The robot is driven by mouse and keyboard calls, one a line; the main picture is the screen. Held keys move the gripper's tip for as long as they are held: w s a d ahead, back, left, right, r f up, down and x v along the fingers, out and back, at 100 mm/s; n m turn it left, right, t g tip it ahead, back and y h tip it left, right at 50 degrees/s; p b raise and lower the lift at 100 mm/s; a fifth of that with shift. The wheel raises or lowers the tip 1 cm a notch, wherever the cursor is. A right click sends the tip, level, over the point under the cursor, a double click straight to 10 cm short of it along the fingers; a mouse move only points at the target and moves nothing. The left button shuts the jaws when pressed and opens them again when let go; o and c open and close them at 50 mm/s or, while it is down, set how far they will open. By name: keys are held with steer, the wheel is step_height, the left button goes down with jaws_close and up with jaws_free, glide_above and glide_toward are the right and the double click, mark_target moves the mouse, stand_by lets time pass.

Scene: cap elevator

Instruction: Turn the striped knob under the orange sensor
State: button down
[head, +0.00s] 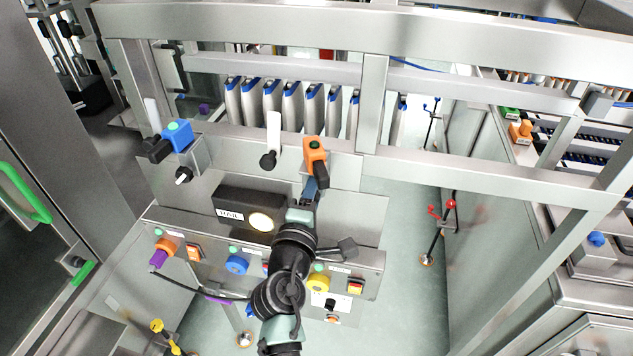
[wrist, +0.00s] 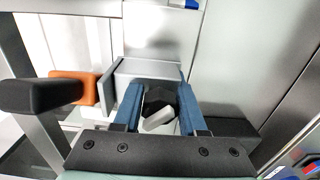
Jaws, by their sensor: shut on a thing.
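The orange sensor (head: 313,148) with a black front sits on the upper rail of the steel panel. It also shows at the left of the wrist view (wrist: 75,88). The striped knob (wrist: 157,112) is dark with a pale stripe and stands on a grey box (wrist: 150,69). My gripper (wrist: 158,104) has its two blue fingers on either side of the knob, shut on it. In the head view my gripper (head: 309,190) is just below the orange sensor and hides the knob.
A blue sensor (head: 177,137) with another striped knob (head: 183,175) is at the left. A black box with a lit round lamp (head: 261,221) is left of my gripper. Below it is a panel with coloured buttons, including a blue one (head: 236,265).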

steer(key=shift+c, duration=2.3)
jaws_free()
steer(key=b+v, duration=0.3)
steer(key=v, duration=1)
steer(key=shift+f, duration=0.1)
